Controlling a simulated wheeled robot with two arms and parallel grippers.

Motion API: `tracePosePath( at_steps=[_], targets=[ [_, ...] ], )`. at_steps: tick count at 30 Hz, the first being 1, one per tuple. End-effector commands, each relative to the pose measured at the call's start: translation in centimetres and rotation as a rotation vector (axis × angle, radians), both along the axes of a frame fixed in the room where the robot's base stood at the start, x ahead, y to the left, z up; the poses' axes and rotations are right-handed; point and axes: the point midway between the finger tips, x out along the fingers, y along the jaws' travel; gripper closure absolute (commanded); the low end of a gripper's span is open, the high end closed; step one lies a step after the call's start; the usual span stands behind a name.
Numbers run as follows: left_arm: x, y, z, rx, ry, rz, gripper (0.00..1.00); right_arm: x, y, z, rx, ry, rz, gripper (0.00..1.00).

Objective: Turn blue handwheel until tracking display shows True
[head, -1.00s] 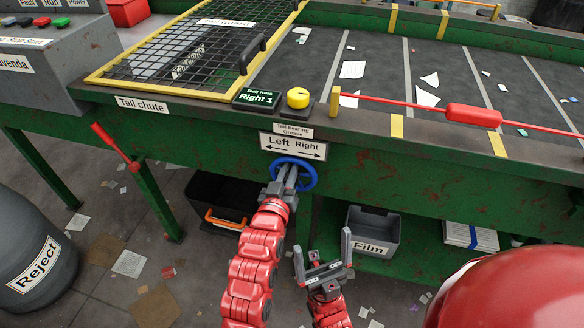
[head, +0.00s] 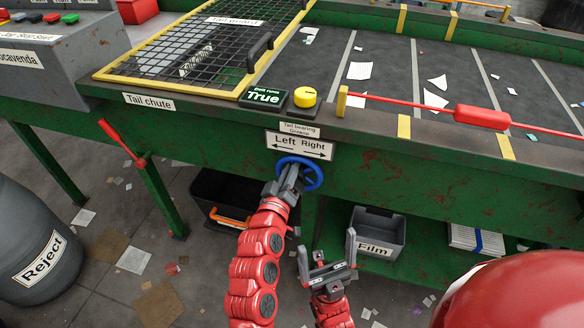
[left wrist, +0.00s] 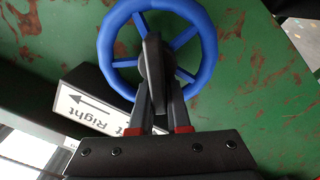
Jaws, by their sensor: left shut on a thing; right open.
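The blue handwheel (head: 314,179) sits on the green side of the belt frame, under a Left/Right arrow sign (head: 299,146). My left gripper (head: 290,176) is at the wheel's hub, shut on the handwheel. In the left wrist view, the fingers close on the grey centre of the blue handwheel (left wrist: 106,50), and its rim and spokes show around them. My right gripper (head: 327,258) is open and empty, low in front of the frame, apart from the wheel.
A yellow knob (head: 305,96) stands beside the display. A red bar (head: 410,104) runs along the belt edge. Below are a black bin with an orange handle (head: 228,219) and a grey Film bin (head: 377,232). A Reject barrel (head: 35,245) stands at left.

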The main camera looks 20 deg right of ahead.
Motion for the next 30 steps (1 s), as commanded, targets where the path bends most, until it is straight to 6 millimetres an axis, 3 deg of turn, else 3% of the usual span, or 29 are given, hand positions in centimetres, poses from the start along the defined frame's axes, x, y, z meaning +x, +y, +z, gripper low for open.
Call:
tracePosePath(
  at_steps=[7, 8, 10, 22, 30],
  targets=[
    [0.0, 0.0, -0.1, 0.002, 0.001, 0.0, 1.0, 0.0, 0.0, 0.0, 0.0, 0.0, 0.0, 0.0],
    [0.0, 0.0, -0.1, 0.002, 0.001, 0.0, 0.83, 0.0, 0.0, 0.0, 0.0, 0.0, 0.0, 0.0],
    [0.0, 0.0, -0.1, 0.002, 0.001, 0.0, 0.72, 0.0, 0.0, 0.0, 0.0, 0.0, 0.0, 0.0],
    [-0.6, 0.4, -0.1, 0.0, 0.001, 0.001, 0.72, 0.0, 0.0, 0.0, 0.0, 0.0, 0.0, 0.0],
    [-4.9, 3.2, -0.2, 0.002, 0.003, -0.002, 0.72, 0.0, 0.0, 0.2, 0.0, 0.0, 0.0, 0.0]
  ],
)
